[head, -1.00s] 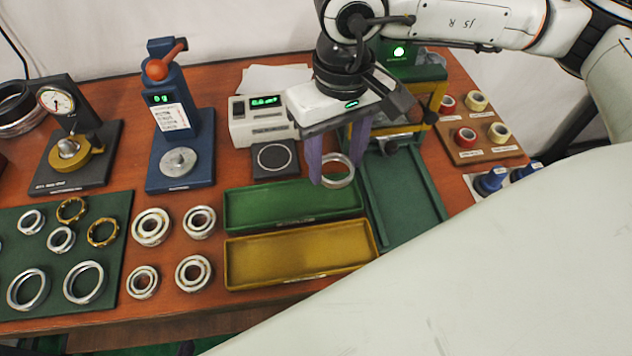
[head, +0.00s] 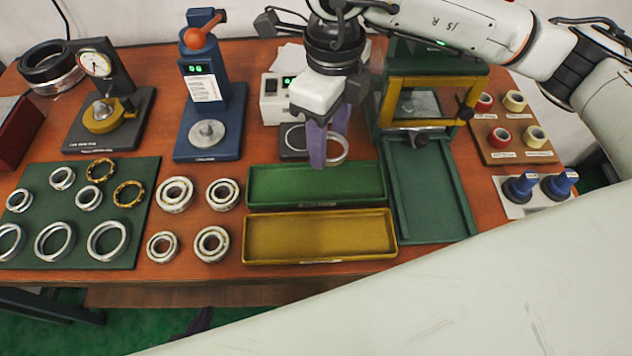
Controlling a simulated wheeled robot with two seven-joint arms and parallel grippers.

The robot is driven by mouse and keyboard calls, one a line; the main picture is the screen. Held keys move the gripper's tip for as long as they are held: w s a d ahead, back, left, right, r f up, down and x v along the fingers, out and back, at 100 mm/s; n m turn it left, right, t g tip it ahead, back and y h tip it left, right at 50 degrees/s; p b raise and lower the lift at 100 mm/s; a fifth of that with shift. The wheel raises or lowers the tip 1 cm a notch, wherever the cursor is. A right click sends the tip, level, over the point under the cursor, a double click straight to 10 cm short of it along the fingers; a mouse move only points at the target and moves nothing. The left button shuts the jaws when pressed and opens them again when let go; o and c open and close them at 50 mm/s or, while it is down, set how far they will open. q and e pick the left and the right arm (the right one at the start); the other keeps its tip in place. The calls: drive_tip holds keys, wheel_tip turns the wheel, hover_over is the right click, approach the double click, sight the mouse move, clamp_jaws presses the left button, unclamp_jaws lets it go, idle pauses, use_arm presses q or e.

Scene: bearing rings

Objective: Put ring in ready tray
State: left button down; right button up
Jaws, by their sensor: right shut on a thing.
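My right gripper (head: 326,150) has purple fingers and is shut on a silver ring (head: 343,150). It holds the ring in the air near the back edge of the green tray (head: 315,204). The green tray is empty, and an empty yellow tray (head: 320,254) lies in front of it. Labels on the tray fronts are too small to read. My left gripper is not in view.
Behind the trays is a scale (head: 275,100) with a dark plate (head: 293,141). A green and yellow press (head: 425,100) with a green chute (head: 432,200) stands to the right. Several bearings (head: 175,194) and a green mat (head: 75,258) with rings lie left.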

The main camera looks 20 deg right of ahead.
sight(316, 185)
drive_tip(key=m, duration=0.2)
drive_tip(key=a+m, duration=0.1)
drive_tip(key=m, duration=0.1)
drive_tip(key=shift+w+a+m, duration=0.1)
drive_tip(key=shift+w+m, duration=0.1)
drive_tip(key=shift+m, duration=0.1)
drive_tip(key=m, duration=0.3)
drive_tip(key=shift+w+a+f, duration=0.1)
drive_tip(key=shift+a+f, duration=0.1)
drive_tip(key=shift+a, duration=0.15)
drive_tip(key=shift+m, duration=0.4)
drive_tip(key=shift+f, duration=5.1)
drive_tip(key=o, duration=1)
wheel_tip(316, 185, up, 12)
drive_tip(key=shift+r, duration=0.2)
